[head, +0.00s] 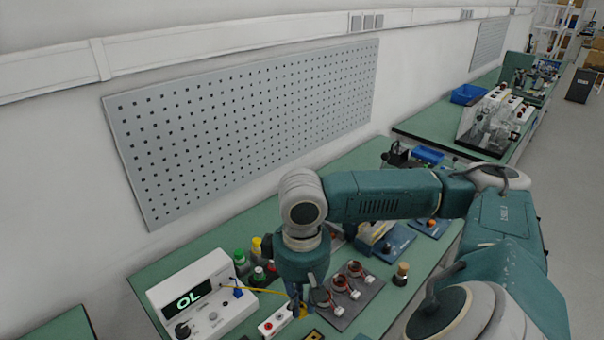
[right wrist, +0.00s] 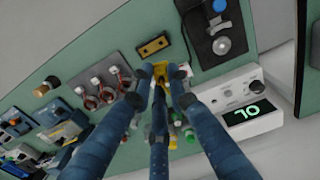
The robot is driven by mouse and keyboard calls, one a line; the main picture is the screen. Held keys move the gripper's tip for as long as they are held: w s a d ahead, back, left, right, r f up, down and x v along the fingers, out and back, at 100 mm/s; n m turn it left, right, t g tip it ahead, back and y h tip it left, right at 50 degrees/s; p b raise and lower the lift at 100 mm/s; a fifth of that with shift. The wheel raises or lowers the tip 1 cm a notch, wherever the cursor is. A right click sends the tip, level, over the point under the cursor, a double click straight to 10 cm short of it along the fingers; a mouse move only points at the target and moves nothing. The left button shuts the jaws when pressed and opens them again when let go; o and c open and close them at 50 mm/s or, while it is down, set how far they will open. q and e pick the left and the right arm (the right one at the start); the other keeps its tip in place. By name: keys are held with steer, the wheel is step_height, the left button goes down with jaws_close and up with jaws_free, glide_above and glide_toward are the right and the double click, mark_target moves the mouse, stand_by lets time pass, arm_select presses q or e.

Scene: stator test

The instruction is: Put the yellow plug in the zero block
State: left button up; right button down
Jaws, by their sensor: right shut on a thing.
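My right gripper (head: 297,303) is shut on the yellow plug (head: 303,311), low over the bench. In the right wrist view the yellow plug (right wrist: 161,70) shows between the fingertips of the gripper (right wrist: 158,78). A yellow cable (head: 262,290) runs from the plug's side toward the meter. A yellow block with two dark holes (right wrist: 153,46) lies just beyond the plug in the right wrist view, apart from it; I take it as the zero block, though no label is readable. It is partly cut off in the head view (head: 313,335). My left gripper is out of view.
A white meter (head: 206,313) reading OL stands at the left, with a blue plug (head: 238,292) in it. A dark plate with copper-wound stators (head: 353,268) is right of the gripper. A white block with red parts (head: 275,321) is close left. Coloured-capped bottles (head: 240,257) stand behind.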

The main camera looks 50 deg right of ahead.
steer(key=shift+f+b, duration=2.3)
steer(key=shift+f, duration=4.7)
steer(key=shift+p, duration=0.45)
steer(key=shift+f+p, duration=0.2)
steer(key=shift+p, duration=0.4)
steer(key=shift+f+p, duration=0.35)
steer(key=shift+f, duration=0.1)
